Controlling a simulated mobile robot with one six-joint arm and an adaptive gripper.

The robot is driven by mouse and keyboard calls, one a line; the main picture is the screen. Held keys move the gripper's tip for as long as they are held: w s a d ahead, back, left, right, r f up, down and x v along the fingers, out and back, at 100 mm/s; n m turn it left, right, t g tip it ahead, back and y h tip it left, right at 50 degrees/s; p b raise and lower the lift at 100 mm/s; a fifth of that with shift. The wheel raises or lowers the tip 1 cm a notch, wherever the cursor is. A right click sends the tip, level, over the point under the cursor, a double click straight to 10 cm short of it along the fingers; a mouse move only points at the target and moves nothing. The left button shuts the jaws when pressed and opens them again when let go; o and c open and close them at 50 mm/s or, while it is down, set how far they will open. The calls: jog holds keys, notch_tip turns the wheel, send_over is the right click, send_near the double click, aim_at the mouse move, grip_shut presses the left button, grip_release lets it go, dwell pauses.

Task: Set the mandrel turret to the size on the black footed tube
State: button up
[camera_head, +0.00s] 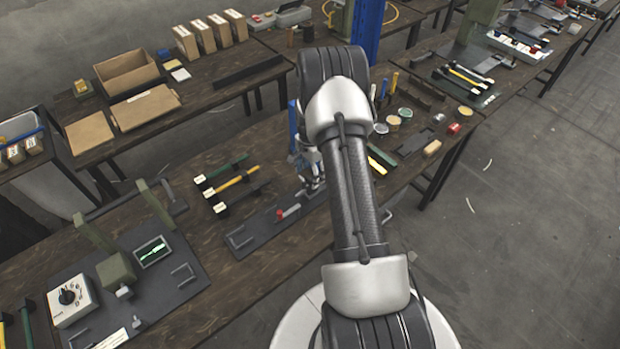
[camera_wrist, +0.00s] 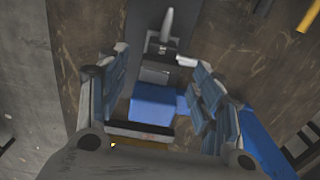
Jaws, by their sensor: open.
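My gripper (camera_wrist: 160,105) is open, its two blue-padded fingers spread on either side of a blue block and a dark grey metal part. A pale pointed pin (camera_wrist: 167,24) on a grey mount stands beyond them, with a small light mark (camera_wrist: 162,50) that is too small to read. I cannot tell which of these parts is the mandrel turret. In the head view the gripper (camera_head: 309,172) is by the blue press, partly hidden by my arm. A dark tube (camera_head: 246,195) lies below a yellow and a green one; its white end label (camera_head: 220,208) is unreadable.
A dark plate with a red knob (camera_head: 281,213) lies left of the gripper. Small discs and tools lie right of my arm. Cardboard boxes (camera_head: 127,73) stand on the back bench.

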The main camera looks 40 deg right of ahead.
jog(key=shift+f, duration=1.35)
jog(key=shift+c, duration=0.2)
jog(key=c, duration=1)
